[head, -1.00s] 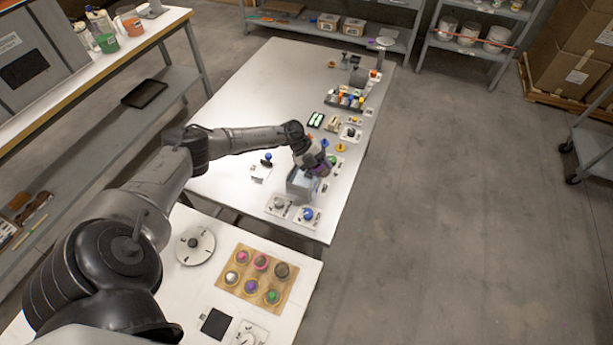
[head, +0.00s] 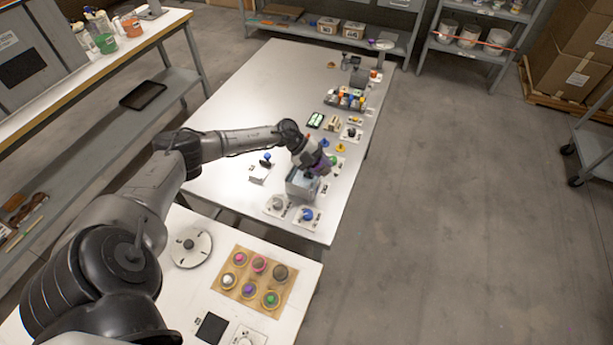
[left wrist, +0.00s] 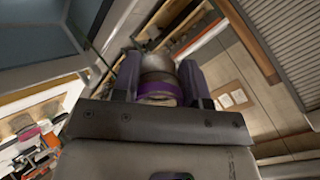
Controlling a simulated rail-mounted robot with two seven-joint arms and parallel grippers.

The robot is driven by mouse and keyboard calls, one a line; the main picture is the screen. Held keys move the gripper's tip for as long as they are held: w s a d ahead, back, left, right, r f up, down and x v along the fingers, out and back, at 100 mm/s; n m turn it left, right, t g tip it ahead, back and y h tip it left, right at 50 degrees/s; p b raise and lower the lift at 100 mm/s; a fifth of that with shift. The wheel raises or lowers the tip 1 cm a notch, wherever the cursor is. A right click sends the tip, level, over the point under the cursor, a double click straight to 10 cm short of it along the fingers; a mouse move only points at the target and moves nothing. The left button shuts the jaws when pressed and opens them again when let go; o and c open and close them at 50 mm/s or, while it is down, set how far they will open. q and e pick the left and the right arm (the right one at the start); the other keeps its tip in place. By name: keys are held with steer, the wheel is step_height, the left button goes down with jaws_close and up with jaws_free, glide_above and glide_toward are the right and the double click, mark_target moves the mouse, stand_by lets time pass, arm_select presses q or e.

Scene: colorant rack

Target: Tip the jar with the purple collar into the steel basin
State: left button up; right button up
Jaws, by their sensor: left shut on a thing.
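The jar with the purple collar is between the fingers of my left gripper (head: 318,163). In the left wrist view the fingers (left wrist: 160,82) stand on both sides of the jar (left wrist: 158,88), shut on it at the purple band. In the head view a purple patch (head: 325,164) shows at the gripper's end. The steel basin (head: 301,187) stands on the long white table just below the gripper in the picture. The jar is above or beside its far rim; its contents and exact tilt are hidden. My right gripper is not in view.
White dishes with a grey knob (head: 277,204) and a blue knob (head: 308,214) lie in front of the basin. A blue-topped stamp-like item (head: 266,159) stands to its left. A wooden board (head: 254,277) with coloured jars lies on the near table. The long table's far left is clear.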

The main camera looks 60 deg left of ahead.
arm_select(q)
steer(key=shift+b, duration=0.6)
steer(key=shift+h, duration=0.3)
steer(key=shift+r+t+h+b, duration=0.1)
steer(key=shift+t+h+b, duration=0.2)
steer(key=shift+t+b, duration=0.35)
steer(key=shift+b, duration=0.35)
steer(key=shift+s+h, duration=0.1)
steer(key=shift+h, duration=0.2)
steer(key=shift+r+b, duration=0.1)
steer(key=shift+b, duration=0.35)
steer(key=shift+r+t+h+b, duration=0.15)
steer(key=shift+t+h+b, duration=0.4)
steer(key=shift+b, duration=0.5)
steer(key=shift+h, duration=0.25)
steer(key=shift+a+r+b, duration=0.15)
steer(key=shift+r+b, duration=0.1)
steer(key=shift+b, duration=0.05)
